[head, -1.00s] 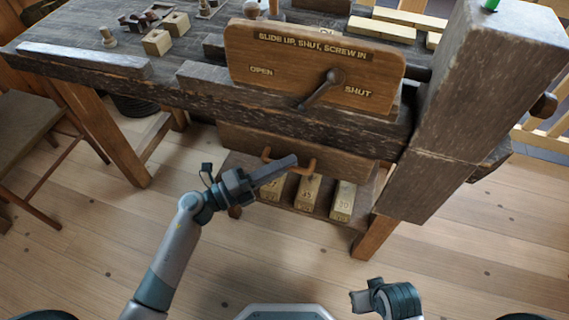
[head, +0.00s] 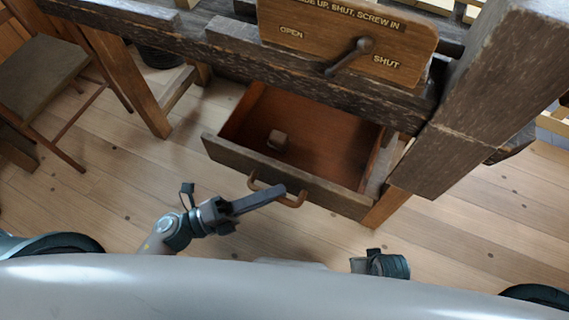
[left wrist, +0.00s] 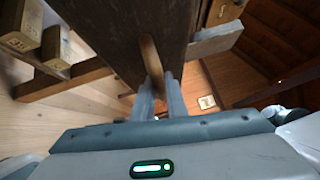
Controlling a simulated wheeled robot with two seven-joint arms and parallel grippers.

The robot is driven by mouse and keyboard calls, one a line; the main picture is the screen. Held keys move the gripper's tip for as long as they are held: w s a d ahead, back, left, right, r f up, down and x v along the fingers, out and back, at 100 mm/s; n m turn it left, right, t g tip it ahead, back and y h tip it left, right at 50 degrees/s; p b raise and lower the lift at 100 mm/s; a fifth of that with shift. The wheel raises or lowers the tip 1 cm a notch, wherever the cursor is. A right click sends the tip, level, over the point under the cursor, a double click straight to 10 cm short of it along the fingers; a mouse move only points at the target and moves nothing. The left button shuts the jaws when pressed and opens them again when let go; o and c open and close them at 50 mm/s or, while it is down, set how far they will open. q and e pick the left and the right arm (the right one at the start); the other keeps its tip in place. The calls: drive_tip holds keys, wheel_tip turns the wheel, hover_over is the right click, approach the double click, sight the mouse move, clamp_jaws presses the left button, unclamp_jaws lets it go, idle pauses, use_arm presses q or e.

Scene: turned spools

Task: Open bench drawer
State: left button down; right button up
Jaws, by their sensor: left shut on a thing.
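The bench drawer (head: 290,175) stands pulled out from under the dark wooden bench (head: 330,85), its inside open to view. A small wooden block (head: 277,141) lies in it, toward the left. The drawer's orange-brown handle (head: 292,201) is on its front. My left gripper (head: 280,190) is shut on the handle, which also shows between the fingers in the left wrist view (left wrist: 150,57). The fingers hide part of the handle in the head view. My right gripper (head: 372,256) is low at the right, away from the drawer; its jaws cannot be made out.
A wooden board (head: 345,40) marked OPEN and SHUT, with a dark lever, is on the bench front. A thick upright post (head: 470,105) stands to the right of the drawer. A chair (head: 45,75) is at the far left. Floor between is clear.

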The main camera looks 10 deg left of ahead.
use_arm(q)
drive_tip(key=s, duration=0.2)
drive_tip(key=s+a, duration=0.1)
drive_tip(key=s, duration=0.1)
drive_tip(key=shift+s+a, duration=0.35)
drive_tip(key=shift+s, duration=0.25)
use_arm(e)
drive_tip(key=shift+r, duration=0.25)
drive_tip(key=shift+w, duration=0.1)
use_arm(q)
drive_tip(key=c, duration=2)
unclamp_jaws()
drive_tip(key=shift+c, duration=0.2)
